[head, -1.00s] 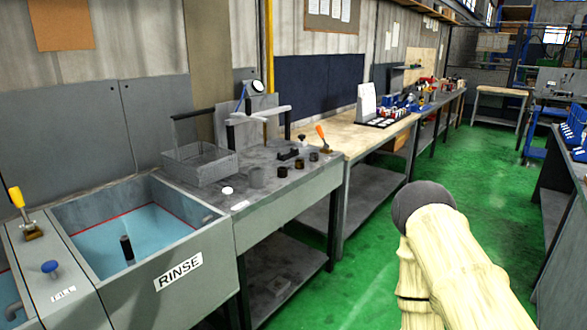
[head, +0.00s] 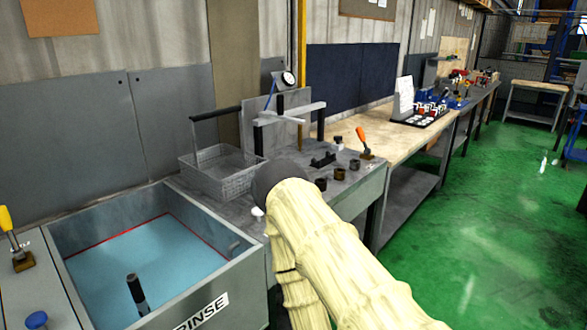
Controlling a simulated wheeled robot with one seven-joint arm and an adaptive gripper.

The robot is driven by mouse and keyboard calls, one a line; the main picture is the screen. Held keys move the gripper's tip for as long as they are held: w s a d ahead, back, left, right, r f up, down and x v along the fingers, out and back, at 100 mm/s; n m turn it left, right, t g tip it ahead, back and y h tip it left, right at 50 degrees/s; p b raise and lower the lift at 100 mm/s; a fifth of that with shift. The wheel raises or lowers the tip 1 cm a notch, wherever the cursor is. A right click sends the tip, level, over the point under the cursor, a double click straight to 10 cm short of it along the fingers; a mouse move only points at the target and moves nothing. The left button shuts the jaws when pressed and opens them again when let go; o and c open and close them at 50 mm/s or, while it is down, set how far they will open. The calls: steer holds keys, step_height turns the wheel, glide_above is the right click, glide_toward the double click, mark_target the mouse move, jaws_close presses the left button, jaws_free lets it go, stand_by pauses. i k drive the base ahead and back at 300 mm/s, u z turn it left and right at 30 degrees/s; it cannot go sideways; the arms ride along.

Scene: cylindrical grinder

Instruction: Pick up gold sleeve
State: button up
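Several small dark brown rings, one of them a ring (head: 338,173), stand on the grey bench top beside the rinse tank. I cannot tell which of them, if any, is the gold sleeve; none looks clearly gold from here. My cream-covered arm with its dark rounded end crosses the lower middle of the head view and hides part of the bench top and its front. No gripper fingers show.
A wire basket (head: 222,171) stands on the grey bench (head: 357,196). A gauge stand (head: 285,115) is behind the rings, and an orange-handled clamp (head: 363,142) beside them. The rinse tank (head: 232,272) is at left. Green floor (head: 470,225) is open at right.

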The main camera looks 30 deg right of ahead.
mark_target(339, 174)
steer(key=z, duration=0.15)
steer(key=i, duration=0.9)
steer(key=z, duration=0.5)
